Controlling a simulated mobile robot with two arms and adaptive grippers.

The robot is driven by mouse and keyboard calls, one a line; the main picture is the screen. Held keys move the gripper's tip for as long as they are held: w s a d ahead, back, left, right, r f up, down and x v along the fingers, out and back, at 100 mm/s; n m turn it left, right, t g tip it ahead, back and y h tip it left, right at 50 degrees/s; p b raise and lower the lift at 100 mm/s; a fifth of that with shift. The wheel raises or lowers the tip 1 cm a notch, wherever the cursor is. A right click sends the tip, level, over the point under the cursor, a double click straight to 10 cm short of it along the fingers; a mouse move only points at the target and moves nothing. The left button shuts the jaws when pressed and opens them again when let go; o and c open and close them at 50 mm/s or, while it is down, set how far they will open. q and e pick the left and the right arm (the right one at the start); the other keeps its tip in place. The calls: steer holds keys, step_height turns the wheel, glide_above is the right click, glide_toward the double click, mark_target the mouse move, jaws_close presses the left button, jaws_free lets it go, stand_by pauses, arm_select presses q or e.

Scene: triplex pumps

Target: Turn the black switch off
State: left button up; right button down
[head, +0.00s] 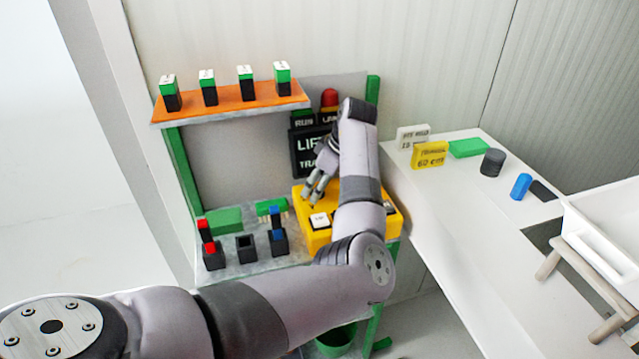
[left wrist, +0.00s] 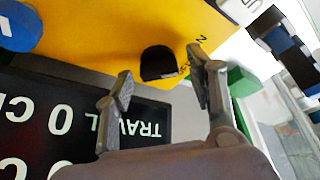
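The black switch (left wrist: 158,63) is a small dark rounded knob on the yellow box (left wrist: 100,35) in the left wrist view. The yellow box also shows in the head view (head: 388,224), on the bench behind my left arm. My left gripper (head: 315,198) points down over the box's left part in the head view. In the left wrist view its two fingers are apart, one to each side of the switch, with nothing held. I cannot tell whether a finger touches the switch. In the head view I cannot make the switch out. My right gripper is not in view.
A black display sign (head: 308,150) stands behind the box. An orange shelf (head: 232,107) holds several green-and-black blocks. Left of the box, black holders (head: 246,249) carry red and blue pieces. A white table (head: 440,215) with small objects is at right.

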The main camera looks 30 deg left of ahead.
arm_select(q)
steer(key=c, duration=1)
steer(key=shift+r+m+p, duration=0.2)
steer(key=shift+m+p, duration=0.2)
steer(key=shift+p, duration=0.4)
steer(key=m+t+p, duration=0.1)
steer(key=m+p, duration=0.2)
steer(key=p, duration=0.2)
steer(key=m+t+p, duration=0.1)
steer(key=m+p, duration=0.2)
steer(key=p, duration=0.1)
steer(key=shift+s+r+t+h+p, duration=0.1)
steer(key=shift+s+t+h+p, duration=0.1)
steer(key=shift+t+h+p, duration=0.2)
steer(key=shift+f+m+p, duration=0.2)
steer(key=shift+m+p, duration=0.7)
steer(key=shift+m, duration=0.2)
steer(key=shift+t, duration=0.3)
steer(key=o, duration=1.2)
steer(key=shift+c, duration=0.2)
